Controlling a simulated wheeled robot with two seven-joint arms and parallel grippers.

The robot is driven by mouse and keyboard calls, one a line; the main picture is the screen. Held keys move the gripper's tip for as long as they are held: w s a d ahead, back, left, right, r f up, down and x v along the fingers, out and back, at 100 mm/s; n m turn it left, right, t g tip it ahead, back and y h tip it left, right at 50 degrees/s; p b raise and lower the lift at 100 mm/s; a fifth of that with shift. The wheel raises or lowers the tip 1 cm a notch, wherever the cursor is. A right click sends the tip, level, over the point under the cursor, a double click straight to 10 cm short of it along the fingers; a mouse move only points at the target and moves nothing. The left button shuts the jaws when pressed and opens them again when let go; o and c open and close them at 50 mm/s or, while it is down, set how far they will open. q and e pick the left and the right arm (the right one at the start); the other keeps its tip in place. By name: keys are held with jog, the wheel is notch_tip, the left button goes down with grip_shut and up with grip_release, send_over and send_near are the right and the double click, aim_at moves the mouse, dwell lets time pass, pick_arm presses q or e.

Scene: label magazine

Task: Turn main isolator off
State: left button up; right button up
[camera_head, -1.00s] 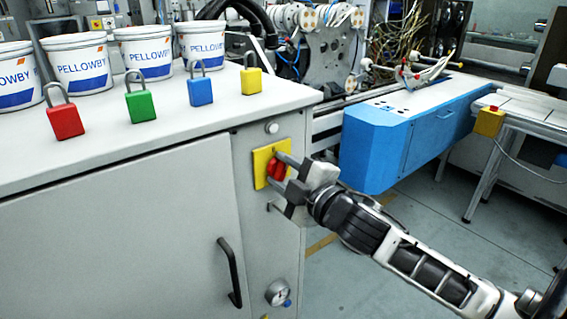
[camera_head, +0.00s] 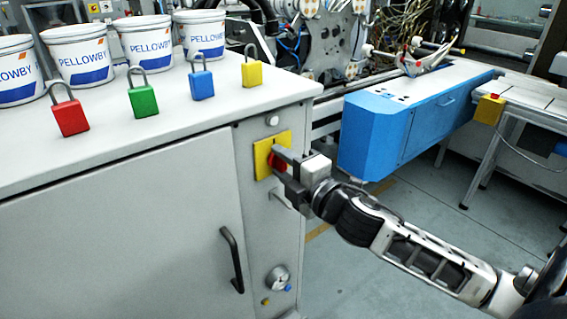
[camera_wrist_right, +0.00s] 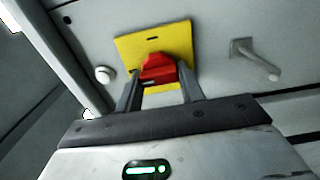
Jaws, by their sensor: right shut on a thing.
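The main isolator is a red rotary handle (camera_head: 277,161) on a yellow plate (camera_head: 262,158), set on the narrow end face of the grey cabinet. In the right wrist view the red handle (camera_wrist_right: 158,69) sits between my fingers, in front of the yellow plate (camera_wrist_right: 180,35). My right gripper (camera_head: 279,165) is shut on the red handle, with one finger on each side. The fingers cover part of the handle in the head view. My left gripper is not in view.
Red (camera_head: 68,117), green (camera_head: 144,101), blue (camera_head: 202,84) and yellow (camera_head: 252,73) padlocks stand on the cabinet top, before several white buckets. A grey lever or peg (camera_wrist_right: 262,62) sticks out near the plate. A black door handle (camera_head: 232,258) and a gauge (camera_head: 278,278) are lower down.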

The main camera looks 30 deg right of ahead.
jog(key=o, duration=1)
jog(key=shift+s, duration=0.1)
jog(key=shift+s+f, duration=0.1)
jog(key=shift+s, duration=0.2)
jog(key=s+d, duration=0.1)
jog(key=s, duration=1.4)
jog(key=shift+d, duration=0.1)
